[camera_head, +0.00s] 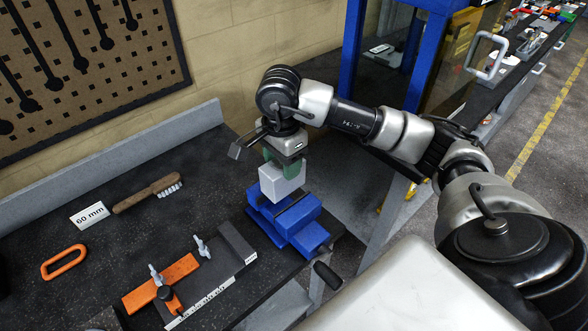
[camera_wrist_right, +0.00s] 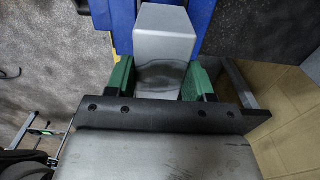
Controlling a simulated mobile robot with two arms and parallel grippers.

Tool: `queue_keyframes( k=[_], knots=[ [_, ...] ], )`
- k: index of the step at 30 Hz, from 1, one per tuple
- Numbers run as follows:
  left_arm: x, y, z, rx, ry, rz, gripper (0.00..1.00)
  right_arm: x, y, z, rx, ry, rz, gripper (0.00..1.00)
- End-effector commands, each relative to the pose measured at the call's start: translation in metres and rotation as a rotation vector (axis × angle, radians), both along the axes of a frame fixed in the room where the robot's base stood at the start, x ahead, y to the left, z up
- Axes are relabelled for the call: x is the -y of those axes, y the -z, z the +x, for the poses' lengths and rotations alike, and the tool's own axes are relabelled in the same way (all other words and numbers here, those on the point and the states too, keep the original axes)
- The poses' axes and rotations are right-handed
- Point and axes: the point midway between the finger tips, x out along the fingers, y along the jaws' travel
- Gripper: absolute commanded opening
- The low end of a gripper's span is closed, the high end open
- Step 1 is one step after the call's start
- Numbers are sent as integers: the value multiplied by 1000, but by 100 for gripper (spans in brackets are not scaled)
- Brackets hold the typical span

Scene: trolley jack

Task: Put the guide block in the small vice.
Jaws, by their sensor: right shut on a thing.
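The guide block (camera_head: 281,183) is a plain light grey block in the head view. My right gripper (camera_head: 284,160), with green fingers, is shut on its upper part from above. The block also shows in the right wrist view (camera_wrist_right: 165,40) between the green fingers of the right gripper (camera_wrist_right: 160,82). The small blue vice (camera_head: 291,222) stands at the bench's right end, and the block is at its jaws. I cannot tell whether the block is between the jaws or just above them. The vice's blue body also shows in the wrist view (camera_wrist_right: 122,25). My left gripper is not in view.
On the dark bench (camera_head: 130,235) lie a wooden-handled brush (camera_head: 148,194), a "60 mm" card (camera_head: 90,215), an orange ring (camera_head: 64,262) and an orange clamping fixture (camera_head: 165,282) left of the vice. A blue frame (camera_head: 352,60) stands behind. The vice handle (camera_head: 327,276) sticks out in front.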

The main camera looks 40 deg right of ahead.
Motion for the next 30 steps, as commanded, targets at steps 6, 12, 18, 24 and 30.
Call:
queue_keyframes(
  k=[6,12,18,24,30],
  knots=[
    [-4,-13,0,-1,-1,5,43,0,31,0,1,-1,0,0],
    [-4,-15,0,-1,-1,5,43,0,43,1,2,0,0,0],
    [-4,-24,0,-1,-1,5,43,0,66,0,-1,-1,2,0],
    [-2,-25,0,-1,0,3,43,0,77,1,5,-2,0,0],
    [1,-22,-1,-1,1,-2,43,0,78,1,4,-2,0,0]
  ],
)
